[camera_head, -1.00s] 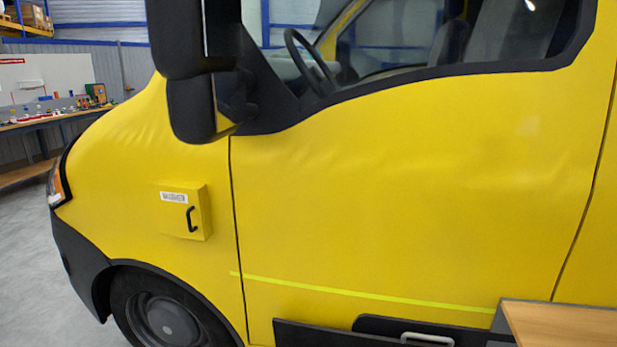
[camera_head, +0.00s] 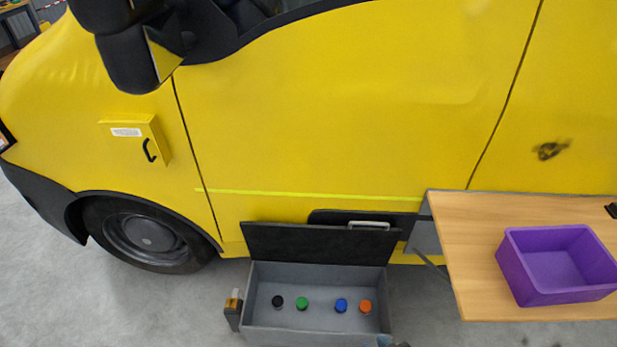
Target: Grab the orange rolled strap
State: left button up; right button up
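The orange rolled strap (camera_head: 365,307) is a small round roll at the right end of the row inside an open grey bin (camera_head: 260,333) low beside the yellow van. A blue roll (camera_head: 341,306), a green roll (camera_head: 302,304) and a black roll (camera_head: 277,301) lie to its left in the same bin. The bin's dark lid (camera_head: 320,244) stands raised at the back. I can make out neither of my grippers. A small grey-blue piece shows at the bottom edge near the bin's right front corner, too cut off to identify.
A wooden tabletop (camera_head: 460,255) stands right of the bin and carries an open, apparently empty purple crate (camera_head: 515,272). A small grey and orange object (camera_head: 234,309) is at the bin's left side. The van (camera_head: 330,120) rises behind. Grey floor lies open at left.

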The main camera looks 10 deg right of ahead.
aim_at(365, 307)
jog(key=z, duration=0.8)
